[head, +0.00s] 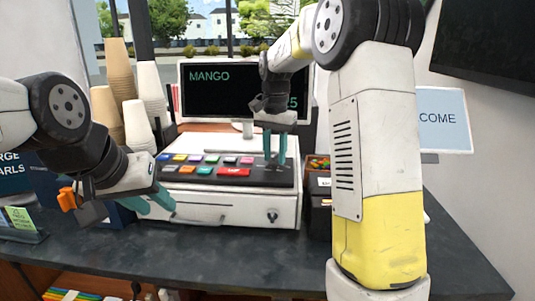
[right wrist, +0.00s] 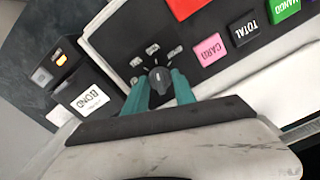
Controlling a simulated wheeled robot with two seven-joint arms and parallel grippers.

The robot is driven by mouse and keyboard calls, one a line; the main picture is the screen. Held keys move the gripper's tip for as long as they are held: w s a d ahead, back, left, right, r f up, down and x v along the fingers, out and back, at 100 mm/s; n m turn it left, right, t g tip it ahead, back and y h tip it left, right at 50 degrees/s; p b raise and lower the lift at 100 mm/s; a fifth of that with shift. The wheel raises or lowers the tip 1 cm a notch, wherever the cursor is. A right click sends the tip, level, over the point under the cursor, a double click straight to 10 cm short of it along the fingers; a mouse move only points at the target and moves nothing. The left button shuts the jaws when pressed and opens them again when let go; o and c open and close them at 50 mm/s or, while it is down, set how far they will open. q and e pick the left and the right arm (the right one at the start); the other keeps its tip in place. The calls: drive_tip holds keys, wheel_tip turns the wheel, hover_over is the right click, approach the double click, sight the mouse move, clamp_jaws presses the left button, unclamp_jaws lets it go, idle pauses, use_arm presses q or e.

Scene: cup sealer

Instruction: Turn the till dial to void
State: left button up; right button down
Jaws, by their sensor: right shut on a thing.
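The till (head: 240,205) is a white register with a black sloping key panel on the counter. Its dial (right wrist: 160,79) is a dark round knob with a light pointer mark, ringed by small white labels too blurred to read. I cannot tell which label it points at. My right gripper (head: 274,163) reaches down to the right end of the key panel. In the right wrist view, its teal fingers (right wrist: 160,90) are shut on the dial, one on each side. In the head view the fingers hide the dial. My left gripper (head: 150,203) is open and empty, in front of the till's left side.
Coloured keys (head: 207,165) lie left of the dial. A screen reading MANGO (head: 222,92) stands behind the till, stacked cups (head: 120,70) at the left. A dark box (head: 319,200) stands close to the till's right. The counter front (head: 240,250) is clear.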

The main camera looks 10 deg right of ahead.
sight(275, 155)
idle(0.3)
drive_tip(key=c, duration=1)
unclamp_jaws()
drive_tip(key=shift+c, duration=0.2)
drive_tip(key=shift+r, duration=0.15)
wheel_tip(275, 155, up, 8)
drive_tip(key=shift+f, duration=0.2)
